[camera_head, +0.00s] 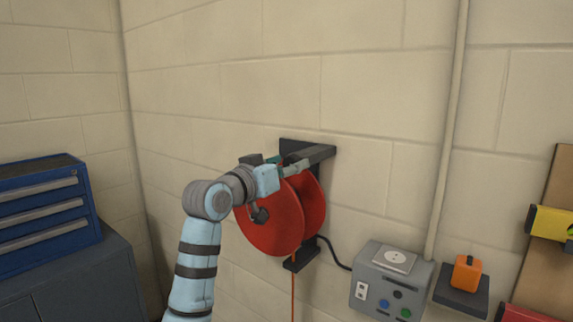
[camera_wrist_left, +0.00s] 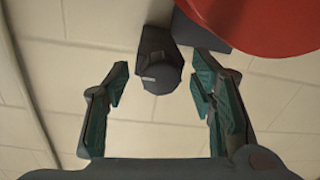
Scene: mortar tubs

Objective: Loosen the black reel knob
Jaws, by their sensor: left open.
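The red reel (camera_head: 285,215) hangs on a dark wall bracket (camera_head: 318,153). In the left wrist view, a dark knob with a small white mark (camera_wrist_left: 160,62) shows between my finger tips, next to the reel's red disc (camera_wrist_left: 270,20). My left gripper (camera_head: 288,166) is at the top of the reel, by the bracket. Its teal-padded fingers are open, with a gap on each side of the knob; I cannot tell the depth between them. A dark handle (camera_head: 259,214) sticks out of the reel's face. My right gripper is out of view.
A grey control box (camera_head: 390,280) with coloured buttons is on the wall right of the reel, and an orange object (camera_head: 466,273) sits on a small dark shelf. A vertical pipe (camera_head: 447,140) runs up the wall. A blue drawer chest (camera_head: 45,210) stands left.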

